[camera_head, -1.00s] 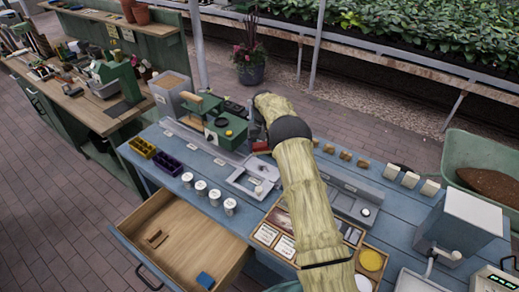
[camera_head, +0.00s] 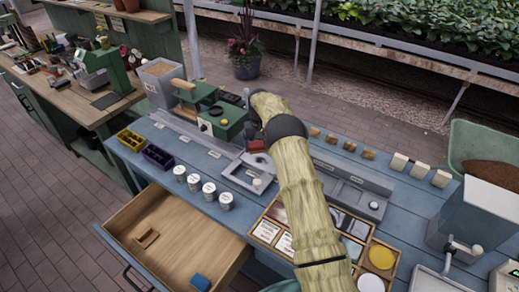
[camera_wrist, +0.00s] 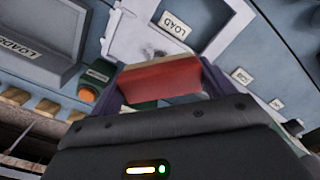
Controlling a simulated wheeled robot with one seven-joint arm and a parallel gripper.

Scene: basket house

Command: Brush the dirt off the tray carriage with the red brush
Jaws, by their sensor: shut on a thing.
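The red brush (camera_wrist: 160,78) is held across my gripper (camera_wrist: 160,90), which is shut on it. In the head view the red brush (camera_head: 257,146) shows small beside my wrist, at the far side of the tray carriage. The tray carriage (camera_head: 232,174) is a light grey plate with a raised frame and a knob, on the rail on the blue bench. In the wrist view the pale carriage (camera_wrist: 128,38) with a LOAD label lies just beyond the brush. I cannot tell whether the bristles touch it.
A green press machine (camera_head: 222,122) stands left of my wrist. White cups (camera_head: 195,183) stand in front of the carriage. An open wooden drawer (camera_head: 170,250) juts out at the front left. Brown blocks (camera_head: 350,147) and white blocks (camera_head: 420,170) line the back right.

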